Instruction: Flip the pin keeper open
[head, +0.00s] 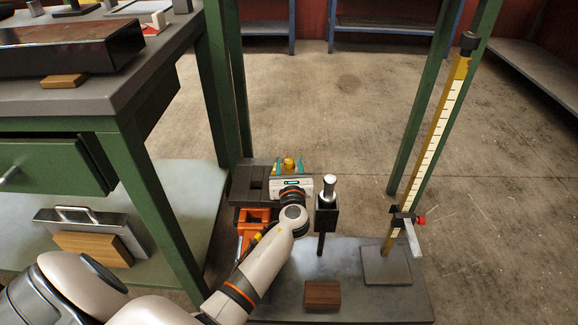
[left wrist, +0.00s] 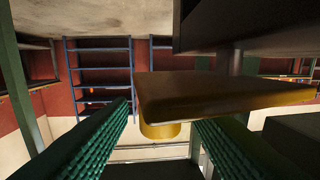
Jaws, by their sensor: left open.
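A yellow part (head: 289,163), which looks like the pin keeper, shows at the dark block's far side in the head view. In the left wrist view the yellow part (left wrist: 215,100) is a flat plate with a short round boss under its left end. My left gripper (head: 288,169) is open, its teal fingers on either side of the yellow part. In the left wrist view the ridged green fingers (left wrist: 160,132) are apart, with the boss above the gap between them. I cannot tell whether they touch it. My right gripper is not in view.
A dark block (head: 249,182) and an orange clamp-like part (head: 251,222) are beside my left wrist. A black post with a silver pin (head: 328,187) stands close right. A wooden block (head: 322,295) lies on the grey plate (head: 385,304). A yellow scale (head: 430,150) rises at right.

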